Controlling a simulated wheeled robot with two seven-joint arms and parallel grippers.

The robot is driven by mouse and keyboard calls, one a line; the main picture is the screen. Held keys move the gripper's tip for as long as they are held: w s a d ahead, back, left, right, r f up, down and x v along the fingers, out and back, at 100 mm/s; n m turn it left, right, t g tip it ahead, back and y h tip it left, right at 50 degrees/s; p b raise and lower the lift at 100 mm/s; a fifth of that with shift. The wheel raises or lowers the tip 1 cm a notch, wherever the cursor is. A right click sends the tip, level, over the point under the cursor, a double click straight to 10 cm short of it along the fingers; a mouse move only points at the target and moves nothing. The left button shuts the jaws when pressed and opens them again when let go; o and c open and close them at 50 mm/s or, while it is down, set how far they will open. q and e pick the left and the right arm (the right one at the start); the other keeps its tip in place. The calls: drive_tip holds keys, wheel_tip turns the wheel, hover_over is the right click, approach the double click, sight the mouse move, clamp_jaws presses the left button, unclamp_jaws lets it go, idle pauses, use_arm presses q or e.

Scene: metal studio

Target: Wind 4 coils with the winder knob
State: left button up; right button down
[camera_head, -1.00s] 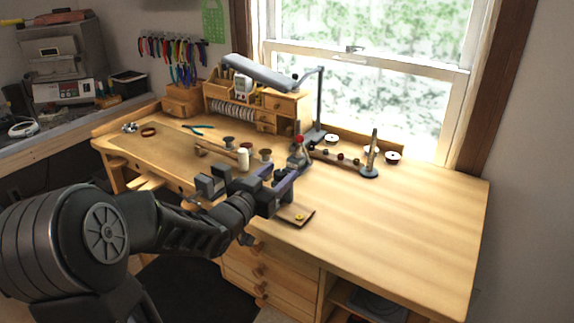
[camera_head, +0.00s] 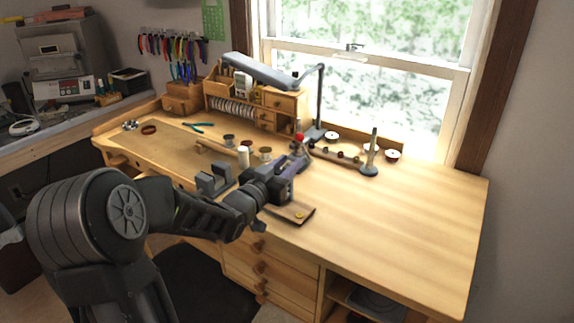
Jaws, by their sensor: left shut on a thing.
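My left gripper (camera_head: 286,174) is over the front middle of the wooden bench, its fingers toward the small grey device with a red ball on top (camera_head: 299,137). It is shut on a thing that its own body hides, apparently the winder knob. The red ball shows just above and beyond the gripper, not between the fingers. The lower part of the device is covered by the gripper, so I cannot make out wire or coils. My right gripper is not in view.
A grey vise-like block (camera_head: 213,180) stands left of my gripper. Several spools, one white (camera_head: 243,156), stand behind. A brown pad (camera_head: 291,213) lies in front. An upright rod on a round base (camera_head: 371,158) stands to the right. The bench's right side (camera_head: 415,215) is clear.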

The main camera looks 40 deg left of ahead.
use_arm(q)
clamp_jaws()
drive_tip(key=shift+d+r+m+h+p, duration=0.15)
drive_tip(key=shift+m+h+p, duration=0.2)
drive_tip(key=shift+m+h, duration=0.55)
drive_tip(key=m+h+p, duration=0.1)
drive_tip(key=h, duration=0.1)
drive_tip(key=shift+d+r+h, duration=0.1)
drive_tip(key=shift+d+h, duration=0.05)
drive_tip(key=shift+h, duration=0.25)
drive_tip(key=m+h, duration=0.1)
drive_tip(key=m+g+h+p, duration=0.1)
drive_tip(key=shift+d+h, duration=0.25)
drive_tip(key=shift+h, duration=0.15)
drive_tip(key=shift+s+d+f+m+g+h, duration=0.1)
drive_tip(key=shift+f+m+g+h, duration=0.1)
drive_tip(key=shift+m+g+h, duration=0.3)
drive_tip(key=shift+t, duration=0.3)
